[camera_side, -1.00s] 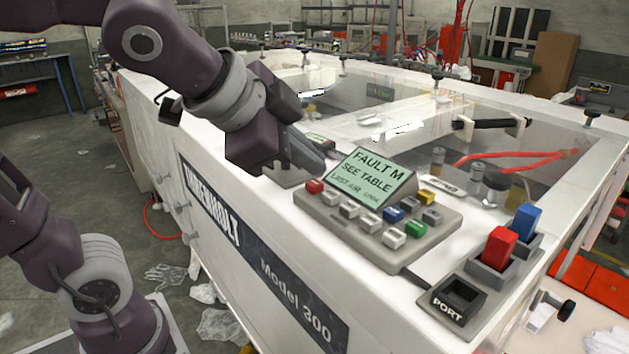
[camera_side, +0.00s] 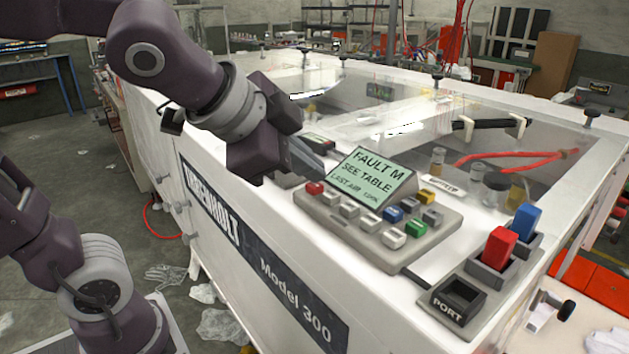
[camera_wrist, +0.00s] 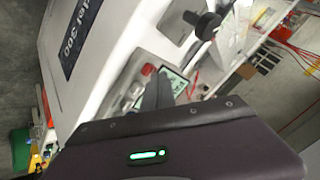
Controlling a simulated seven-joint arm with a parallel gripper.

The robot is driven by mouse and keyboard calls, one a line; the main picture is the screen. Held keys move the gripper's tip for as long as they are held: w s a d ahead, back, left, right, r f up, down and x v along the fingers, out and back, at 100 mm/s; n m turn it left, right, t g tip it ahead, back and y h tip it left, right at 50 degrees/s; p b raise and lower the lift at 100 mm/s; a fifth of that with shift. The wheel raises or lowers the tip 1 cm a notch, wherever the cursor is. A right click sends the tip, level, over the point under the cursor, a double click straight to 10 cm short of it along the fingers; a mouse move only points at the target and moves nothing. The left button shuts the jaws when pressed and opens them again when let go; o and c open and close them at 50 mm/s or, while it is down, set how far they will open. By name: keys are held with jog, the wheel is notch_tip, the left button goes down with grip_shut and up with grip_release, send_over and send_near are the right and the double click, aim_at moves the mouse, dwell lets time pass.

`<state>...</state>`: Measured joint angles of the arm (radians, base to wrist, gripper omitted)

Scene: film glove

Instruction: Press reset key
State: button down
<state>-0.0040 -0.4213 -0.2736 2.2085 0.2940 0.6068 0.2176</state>
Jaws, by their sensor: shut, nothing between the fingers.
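The key panel (camera_side: 345,222) is a grey unit on the white machine's top. It has a tilted green display (camera_side: 372,178) reading "FAULT M SEE TABLE". Its keys include a red key (camera_side: 314,188) at the left corner, several white keys, a blue key (camera_side: 393,214), a green key (camera_side: 416,228) and a yellow key (camera_side: 426,197). I cannot read any key labels. My gripper (camera_side: 322,174) is shut and empty, just behind and above the red key, beside the display. In the wrist view the red key (camera_wrist: 147,69) shows close to my shut fingers (camera_wrist: 158,85). I see no clear contact.
A PORT socket (camera_side: 458,297) and red (camera_side: 501,246) and blue (camera_side: 526,221) blocks in grey holders stand right of the panel. A small dark device (camera_side: 318,143) lies behind my fingers. The glass-topped enclosure with a black handle (camera_side: 490,124) lies beyond.

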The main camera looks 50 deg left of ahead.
jog(key=shift+f, duration=0.1)
dwell(0.4)
jog(key=shift+r, duration=0.85)
notch_tip(320, 180, up, 5)
dwell(0.6)
jog(key=s+a+f+n+g+h, duration=0.1)
jog(key=s+a+f+n+g, duration=0.2)
jog(key=s+f+n, duration=0.4)
jog(key=s+a+f, duration=0.1)
jog(key=s+f, duration=0.5)
jog(key=shift+s+n+g, duration=0.15)
jog(key=shift+n+g, duration=0.15)
jog(key=shift+n, duration=0.1)
